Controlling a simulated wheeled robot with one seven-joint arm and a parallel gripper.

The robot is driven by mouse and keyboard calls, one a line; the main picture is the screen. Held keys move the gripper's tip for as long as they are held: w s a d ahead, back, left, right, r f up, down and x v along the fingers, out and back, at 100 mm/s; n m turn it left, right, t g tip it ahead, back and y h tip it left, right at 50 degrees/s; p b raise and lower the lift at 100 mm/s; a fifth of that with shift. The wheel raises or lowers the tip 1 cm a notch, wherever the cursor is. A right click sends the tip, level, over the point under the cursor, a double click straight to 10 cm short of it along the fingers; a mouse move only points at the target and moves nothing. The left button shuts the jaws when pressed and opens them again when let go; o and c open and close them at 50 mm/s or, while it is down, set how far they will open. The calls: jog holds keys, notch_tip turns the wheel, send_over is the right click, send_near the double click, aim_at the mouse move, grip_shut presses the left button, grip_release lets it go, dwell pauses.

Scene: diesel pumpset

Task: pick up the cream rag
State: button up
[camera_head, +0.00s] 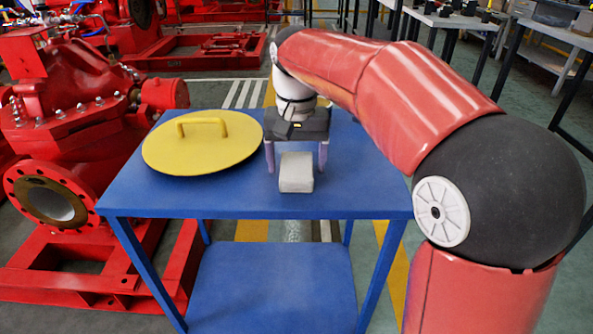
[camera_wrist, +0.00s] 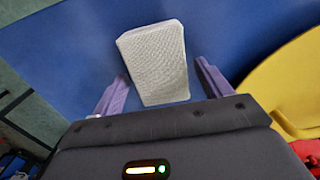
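The cream rag (camera_head: 297,172) is a pale, folded block lying on the blue table (camera_head: 350,185), near its front edge. In the wrist view the rag (camera_wrist: 155,62) shows a woven texture and lies ahead of and between my finger tips. My gripper (camera_head: 297,160) points down over the table just behind the rag. Its two purple fingers are spread wide, one on each side, and it is open and empty. The gripper also shows in the wrist view (camera_wrist: 160,80). I cannot tell how high the fingertips are above the table.
A round yellow lid (camera_head: 205,150) with a handle lies on the table, left of my gripper. A red pump (camera_head: 65,110) stands left of the table. The table's right part is bare, under my arm. Benches with small items (camera_head: 455,18) stand at the back right.

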aim_at(296, 163)
jog(key=c, duration=0.8)
jog(key=shift+r, duration=0.1)
notch_tip(296, 163, up, 20)
jog(key=p, duration=0.4)
jog(key=shift+p, duration=0.4)
jog(key=o, duration=0.4)
jog(key=c, duration=0.3)
jog(key=shift+a, duration=0.1)
jog(key=shift+c, duration=0.2)
